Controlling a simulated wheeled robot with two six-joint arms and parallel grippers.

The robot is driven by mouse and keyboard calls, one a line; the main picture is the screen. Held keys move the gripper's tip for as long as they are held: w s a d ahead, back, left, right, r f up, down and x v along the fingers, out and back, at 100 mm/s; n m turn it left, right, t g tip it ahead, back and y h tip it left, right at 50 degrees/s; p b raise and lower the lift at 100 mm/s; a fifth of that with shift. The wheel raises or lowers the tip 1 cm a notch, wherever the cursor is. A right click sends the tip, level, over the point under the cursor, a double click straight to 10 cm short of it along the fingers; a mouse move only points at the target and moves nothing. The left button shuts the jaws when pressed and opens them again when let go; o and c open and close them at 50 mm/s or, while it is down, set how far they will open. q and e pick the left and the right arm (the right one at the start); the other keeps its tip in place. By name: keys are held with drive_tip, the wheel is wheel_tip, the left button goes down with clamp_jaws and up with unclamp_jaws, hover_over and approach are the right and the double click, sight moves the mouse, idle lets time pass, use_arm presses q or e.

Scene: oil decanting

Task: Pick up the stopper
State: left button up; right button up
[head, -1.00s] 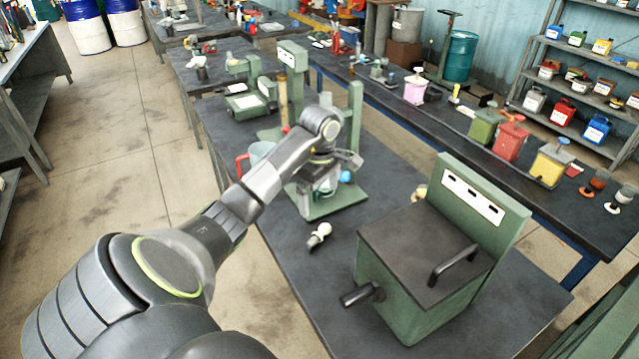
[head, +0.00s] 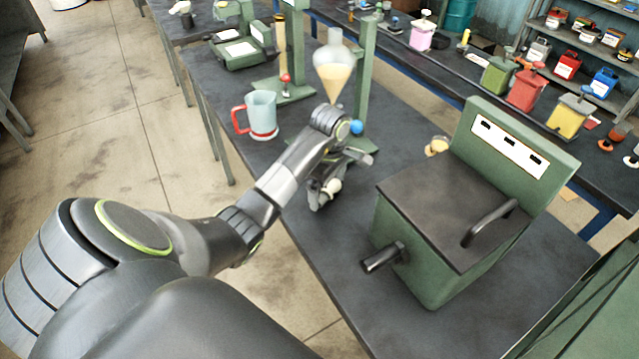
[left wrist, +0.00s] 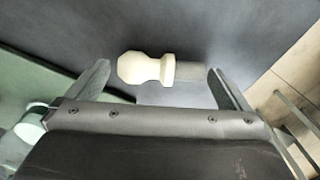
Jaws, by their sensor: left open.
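My left gripper (head: 333,190) is open and low over the table around the stopper. In the left wrist view the fingertips (left wrist: 158,69) are on either side of the stopper, one by its head and one by its plug end. I cannot tell whether either finger touches it. My right gripper is not in view.
A large green box (head: 420,264) with a dark lid stands close on the right. Behind the gripper, a glass funnel (head: 334,80) with pale yellow liquid hangs at a green stand (head: 364,75). A pale blue jug (head: 263,112) with a red handle stands behind left.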

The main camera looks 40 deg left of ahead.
use_arm(q)
drive_tip(key=shift+w+a+f, duration=0.1)
drive_tip(key=shift+a+f, duration=0.05)
drive_tip(key=shift+f, duration=0.3)
drive_tip(key=shift+d+r, duration=0.2)
drive_tip(key=shift+d, duration=0.1)
drive_tip(key=shift+c, duration=0.3)
drive_tip(key=shift+s, duration=0.2)
drive_tip(key=shift+c, duration=1.1)
drive_tip(key=c, duration=0.8)
drive_tip(key=shift+o, duration=0.2)
